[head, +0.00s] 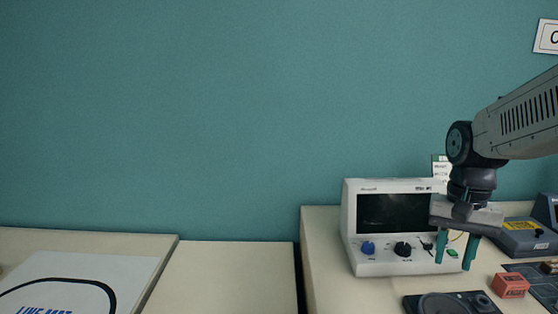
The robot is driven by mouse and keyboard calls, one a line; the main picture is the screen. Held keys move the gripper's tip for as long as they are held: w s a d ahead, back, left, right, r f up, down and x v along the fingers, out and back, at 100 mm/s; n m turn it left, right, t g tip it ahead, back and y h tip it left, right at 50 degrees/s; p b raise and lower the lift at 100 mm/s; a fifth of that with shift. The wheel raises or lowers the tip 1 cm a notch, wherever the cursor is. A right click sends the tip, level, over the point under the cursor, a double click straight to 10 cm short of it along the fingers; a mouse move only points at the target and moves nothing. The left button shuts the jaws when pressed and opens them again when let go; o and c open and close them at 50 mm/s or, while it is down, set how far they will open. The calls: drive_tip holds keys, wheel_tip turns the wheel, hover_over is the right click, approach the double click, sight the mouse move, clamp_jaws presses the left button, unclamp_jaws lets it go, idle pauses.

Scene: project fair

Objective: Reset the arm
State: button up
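My gripper (456,249) hangs from my arm at the right of the head view, with its two teal fingers pointing down. The fingers are apart, and I see nothing held between them. The gripper hides part of that instrument's front. I cannot tell how far the fingertips are from it or from the table.
A red block (510,285) and a dark device with a round part (450,303) lie on the right table (325,285). A grey-blue device (525,240) stands behind. At left, a white line mat (85,275) lies on another table. The middle table (225,275) is bare, with a dark gap beside it.

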drive_tip(key=s+a+r+n+t, duration=0.1)
drive_tip(key=s+a+n, duration=0.2)
drive_tip(key=s, duration=0.5)
drive_tip(key=s+a+r+n+t, duration=0.1)
drive_tip(key=s+a+n, duration=0.1)
drive_tip(key=s, duration=0.6)
drive_tip(key=shift+a+r+n+t, duration=0.35)
drive_tip(key=shift+a+n+t, duration=0.05)
drive_tip(key=shift+a, duration=0.2)
idle(1.5)
